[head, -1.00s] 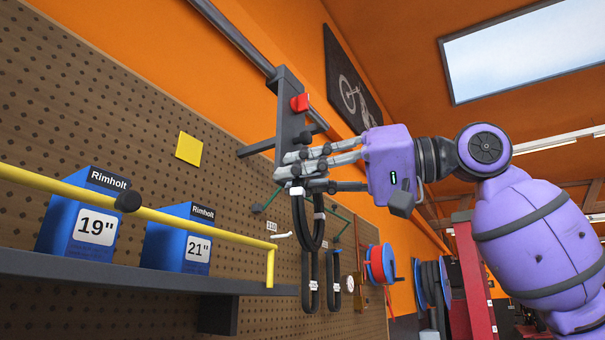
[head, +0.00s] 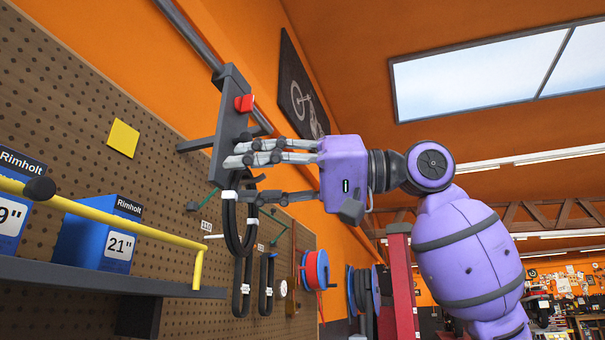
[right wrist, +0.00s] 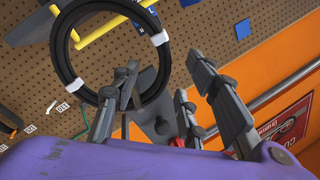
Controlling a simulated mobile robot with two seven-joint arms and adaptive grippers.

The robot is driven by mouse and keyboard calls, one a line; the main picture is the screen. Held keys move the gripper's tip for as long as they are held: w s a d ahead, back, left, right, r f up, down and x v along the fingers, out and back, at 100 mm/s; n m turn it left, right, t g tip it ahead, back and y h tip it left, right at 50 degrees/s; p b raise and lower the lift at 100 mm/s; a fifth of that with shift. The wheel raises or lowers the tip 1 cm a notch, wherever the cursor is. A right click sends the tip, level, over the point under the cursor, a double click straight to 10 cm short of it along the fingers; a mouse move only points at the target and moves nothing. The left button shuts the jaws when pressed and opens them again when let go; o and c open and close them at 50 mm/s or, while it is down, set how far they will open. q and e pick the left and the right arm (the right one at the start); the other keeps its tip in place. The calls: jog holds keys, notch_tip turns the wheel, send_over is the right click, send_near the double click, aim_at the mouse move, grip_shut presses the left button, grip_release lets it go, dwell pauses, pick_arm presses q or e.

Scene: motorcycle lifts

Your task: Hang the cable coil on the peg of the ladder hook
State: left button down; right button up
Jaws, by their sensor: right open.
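The ladder hook (head: 229,115) is a grey plate with dark-knobbed pegs and a red knob, hung on a wall rail. The black cable coil (head: 230,228) with white ties hangs upright at the plate's lower end. In the right wrist view the coil (right wrist: 62,70) is a ring with the grey plate partly behind it. My right gripper (head: 240,178) is open, its fingers in front of the plate and its thumb lower, by the coil's top. The fingers cover where coil and peg meet, so I cannot tell what bears the coil. My left gripper is not in view.
A shelf (head: 80,275) with a yellow rail (head: 120,226) and blue boxes (head: 97,235) stands at left. More black coils (head: 266,285) hang on the pegboard (head: 70,120) below. Red (head: 316,268) and blue reels are behind. Open room lies to the right.

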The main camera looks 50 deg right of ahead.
jog(key=v, duration=0.9)
jog(key=shift+s+d, duration=0.2)
